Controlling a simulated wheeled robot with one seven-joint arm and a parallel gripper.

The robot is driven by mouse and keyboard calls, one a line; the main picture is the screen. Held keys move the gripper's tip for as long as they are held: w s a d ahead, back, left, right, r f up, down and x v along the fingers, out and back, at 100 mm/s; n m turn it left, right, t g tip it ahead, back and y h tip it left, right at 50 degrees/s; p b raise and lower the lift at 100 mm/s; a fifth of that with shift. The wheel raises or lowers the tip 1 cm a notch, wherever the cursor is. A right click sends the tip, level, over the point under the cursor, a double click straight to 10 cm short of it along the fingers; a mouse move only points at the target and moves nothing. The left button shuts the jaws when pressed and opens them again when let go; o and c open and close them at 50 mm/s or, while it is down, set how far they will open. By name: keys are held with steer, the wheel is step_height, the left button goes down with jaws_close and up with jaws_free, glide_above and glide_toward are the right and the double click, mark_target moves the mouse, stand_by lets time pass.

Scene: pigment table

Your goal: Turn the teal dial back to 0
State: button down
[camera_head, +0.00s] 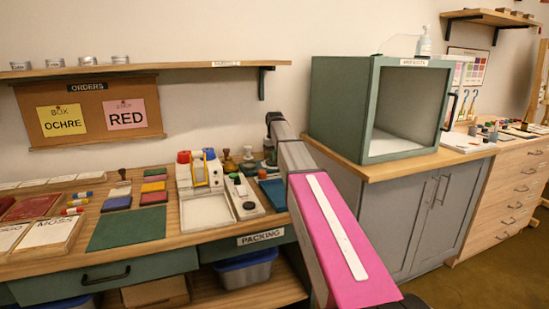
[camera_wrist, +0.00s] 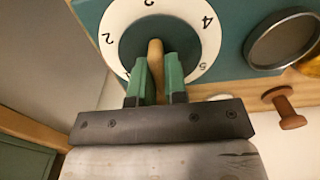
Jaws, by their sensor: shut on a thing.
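The teal dial (camera_wrist: 132,44) shows in the wrist view, inside a white ring (camera_wrist: 212,42) printed with numbers; 2, 3, 4 and 5 can be made out. A wooden grip (camera_wrist: 155,55) stands out from the middle of the dial. My gripper (camera_wrist: 158,72) has its two green fingers on either side of this grip and is shut on it. The lower part of the ring and any 0 mark are hidden behind my gripper or out of view. In the head view, I cannot make out the dial.
Beside the dial are a round metal-rimmed disc (camera_wrist: 284,40) and a wooden peg (camera_wrist: 286,108). In the head view, the packing table holds a white scale-like device (camera_head: 205,200) and a green mat (camera_head: 128,228). A green booth (camera_head: 340,100) stands right of my arm.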

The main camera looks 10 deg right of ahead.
stand_by(0.3)
steer(key=c, duration=1.1)
jaws_free()
steer(key=shift+c, duration=0.2)
step_height(320, 180, up, 11)
steer(key=shift+f, duration=0.1)
